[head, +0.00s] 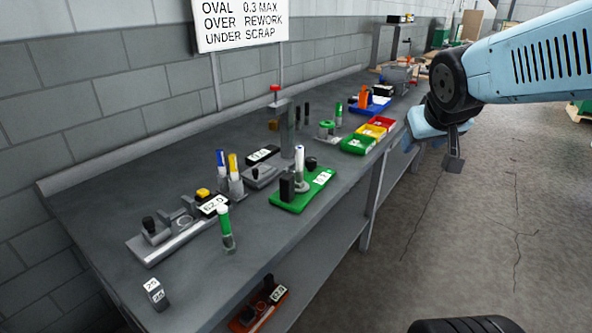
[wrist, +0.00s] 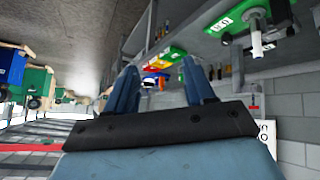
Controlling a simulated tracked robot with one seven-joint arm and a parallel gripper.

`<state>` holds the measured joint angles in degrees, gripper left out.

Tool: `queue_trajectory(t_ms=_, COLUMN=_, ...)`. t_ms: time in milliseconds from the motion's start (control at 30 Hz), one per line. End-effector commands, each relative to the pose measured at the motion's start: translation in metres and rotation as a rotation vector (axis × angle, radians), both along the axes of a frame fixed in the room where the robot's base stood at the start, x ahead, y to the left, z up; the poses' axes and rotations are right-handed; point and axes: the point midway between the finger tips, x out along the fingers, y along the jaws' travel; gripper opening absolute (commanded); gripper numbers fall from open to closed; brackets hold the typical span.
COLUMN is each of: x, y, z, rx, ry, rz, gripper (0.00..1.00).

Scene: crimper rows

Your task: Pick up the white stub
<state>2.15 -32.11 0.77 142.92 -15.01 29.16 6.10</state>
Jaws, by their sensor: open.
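A white upright cylinder (head: 300,158), which looks like the white stub, stands in a grey holder on a green plate (head: 288,203) at the middle of the bench. It also shows at the upper right of the wrist view (wrist: 256,42), where the scene is upside down. My gripper (head: 453,160) hangs over the floor beyond the bench's front edge, to the right of the stub and well apart from it. In the wrist view its two blue fingers (wrist: 161,88) stand apart with nothing between them.
Green, yellow and red bins (head: 358,145) stand further back. A lower shelf (head: 325,240) holds a red-based fixture (head: 258,307).

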Motion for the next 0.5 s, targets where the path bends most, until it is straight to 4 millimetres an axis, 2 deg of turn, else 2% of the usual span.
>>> queue_trajectory(t_ms=33, x=0.020, y=-0.001, z=-0.005, rx=-0.028, ry=-0.030, rz=0.021, gripper=0.53)
queue_trajectory(t_ms=100, x=0.047, y=0.000, z=-0.007, rx=-0.059, ry=-0.085, rz=0.061, gripper=0.53)
queue_trajectory(t_ms=267, x=0.101, y=0.014, z=-0.020, rx=-0.088, ry=-0.197, rz=0.191, gripper=0.53)
queue_trajectory(t_ms=400, x=0.138, y=0.039, z=-0.038, rx=-0.062, ry=-0.275, rz=0.341, gripper=0.53)
queue_trajectory(t_ms=500, x=0.156, y=0.062, z=-0.055, rx=-0.010, ry=-0.317, rz=0.458, gripper=0.53)
